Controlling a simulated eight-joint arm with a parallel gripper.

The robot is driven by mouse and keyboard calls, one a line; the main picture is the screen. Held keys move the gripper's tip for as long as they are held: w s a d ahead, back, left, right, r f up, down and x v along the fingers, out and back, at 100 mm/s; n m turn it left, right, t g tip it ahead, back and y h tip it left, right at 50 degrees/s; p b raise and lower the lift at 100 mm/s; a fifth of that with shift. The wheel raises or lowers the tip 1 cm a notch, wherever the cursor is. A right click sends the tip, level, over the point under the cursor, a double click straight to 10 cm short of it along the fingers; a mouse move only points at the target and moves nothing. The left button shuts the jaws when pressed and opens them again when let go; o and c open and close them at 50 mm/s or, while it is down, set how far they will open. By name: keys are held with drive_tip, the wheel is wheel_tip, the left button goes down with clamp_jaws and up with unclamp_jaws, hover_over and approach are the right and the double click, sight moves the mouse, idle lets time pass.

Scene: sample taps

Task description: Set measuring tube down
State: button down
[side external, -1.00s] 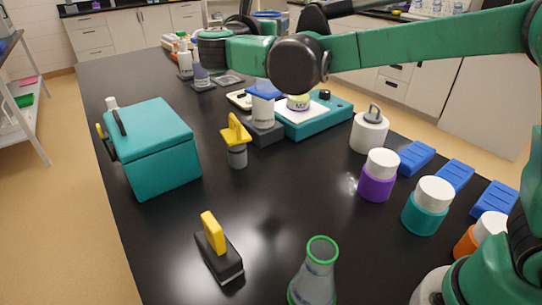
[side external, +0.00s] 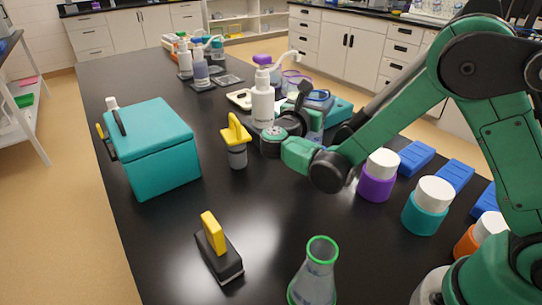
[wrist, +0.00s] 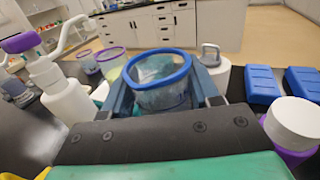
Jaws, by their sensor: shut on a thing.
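The measuring tube is a clear vessel with a blue rim. In the wrist view the measuring tube (wrist: 160,92) stands about upright between the two fingers of my gripper (wrist: 163,103), which is shut on it. In the side view the blue rim of the tube (side external: 319,97) shows behind my gripper (side external: 303,112), right of the white pump bottle (side external: 262,103). The tube's lower end is hidden by my gripper, so I cannot tell whether it touches anything below.
A teal device (side external: 339,109) is just behind the tube. Purple-banded (side external: 378,177) and teal (side external: 426,208) jars stand to the right. A yellow-handled tool (side external: 236,140) and teal box (side external: 160,150) are left.

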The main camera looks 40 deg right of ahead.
drive_tip(key=shift+f, duration=2.8)
drive_tip(key=shift+c, duration=1.1)
unclamp_jaws()
drive_tip(key=shift+f, duration=0.1)
